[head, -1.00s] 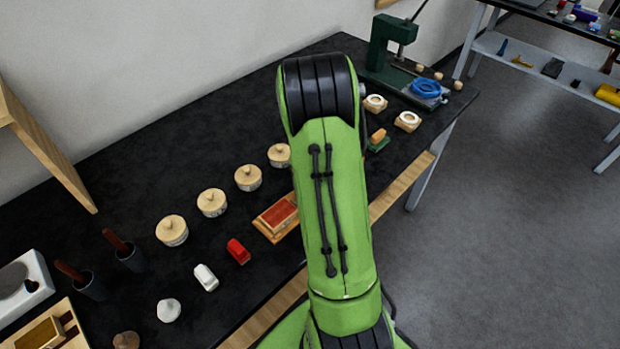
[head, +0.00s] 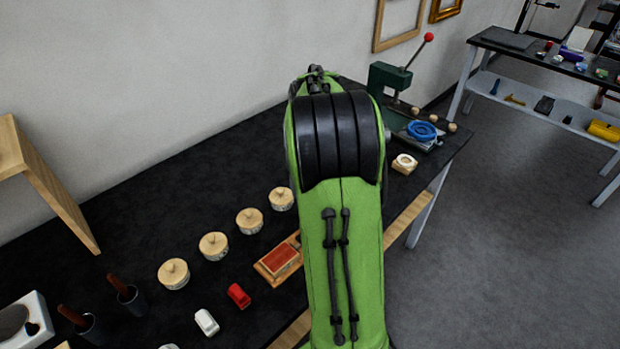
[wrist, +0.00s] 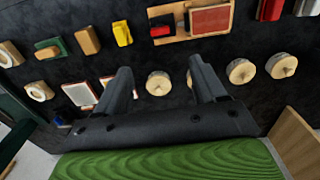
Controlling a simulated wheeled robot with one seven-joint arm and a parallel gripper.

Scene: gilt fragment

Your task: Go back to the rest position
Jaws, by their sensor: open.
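My gripper (wrist: 160,88) shows in the wrist view with its two dark fingers spread apart and nothing between them. It is open above the black bench top, over the side where the round wooden-lidded pots (wrist: 242,71) stand. How high it hangs cannot be told exactly, but the objects below look clear of the fingers. In the head view my green arm stands in the middle and hides the gripper and part of the bench behind it.
The black bench (head: 130,225) carries lidded pots (head: 214,245), a red pad in a wooden tray (head: 279,259), a red block (head: 239,295) and a white block (head: 206,321). A green press (head: 392,82) stands at the far end. A wooden frame (head: 50,185) stands at left. Grey floor is free at right.

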